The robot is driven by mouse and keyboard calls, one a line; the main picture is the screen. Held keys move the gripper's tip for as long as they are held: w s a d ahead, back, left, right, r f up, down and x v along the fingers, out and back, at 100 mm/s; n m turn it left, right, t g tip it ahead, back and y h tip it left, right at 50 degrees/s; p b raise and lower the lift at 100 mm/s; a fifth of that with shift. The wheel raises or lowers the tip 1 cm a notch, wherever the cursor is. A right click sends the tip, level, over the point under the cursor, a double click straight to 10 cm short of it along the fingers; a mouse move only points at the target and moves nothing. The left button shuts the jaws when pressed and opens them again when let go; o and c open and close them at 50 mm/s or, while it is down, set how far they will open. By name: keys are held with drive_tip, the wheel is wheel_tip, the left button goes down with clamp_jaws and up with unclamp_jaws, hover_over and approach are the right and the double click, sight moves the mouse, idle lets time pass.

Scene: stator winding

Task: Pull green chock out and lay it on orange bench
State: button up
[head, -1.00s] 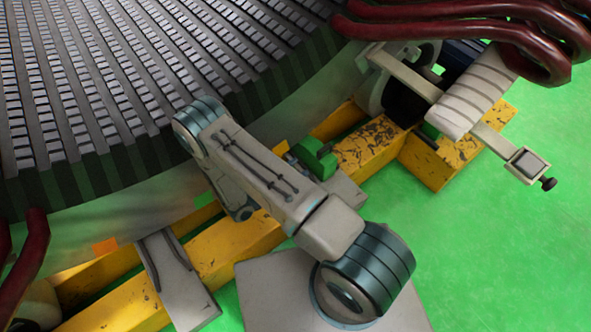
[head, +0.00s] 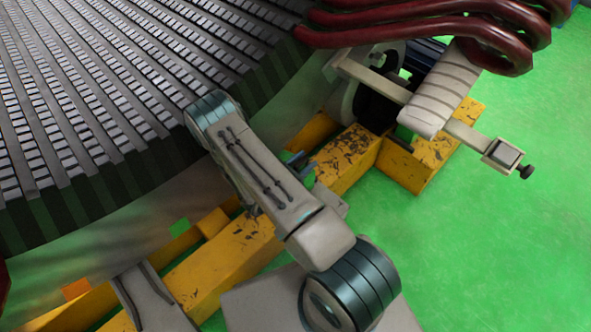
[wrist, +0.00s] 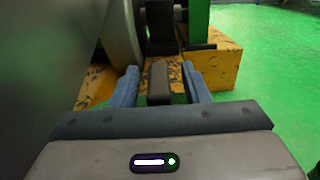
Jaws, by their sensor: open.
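In the head view a green piece (head: 308,179), which looks like part of the green chock, shows just right of my arm. My arm covers the rest. In the wrist view the two blue-grey fingers of my gripper (wrist: 158,88) are open, with a dark grey-brown block (wrist: 158,80) between them. Gaps show on both sides of the block. I cannot tell whether the block belongs to the chock. A green upright (wrist: 196,20) stands farther ahead on the right. The orange bench cannot be made out for certain in either view.
The large slotted stator (head: 100,110) rises left of my arm. Yellow beams (head: 345,160) run beneath it. A roller bracket (head: 440,95) and dark red hoses (head: 430,30) lie at upper right. A small orange patch (head: 76,289) is at lower left. Green floor is free on the right.

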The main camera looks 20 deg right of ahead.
drive_tip(key=shift+w+d, duration=0.1)
drive_tip(key=shift+d, duration=0.1)
clamp_jaws()
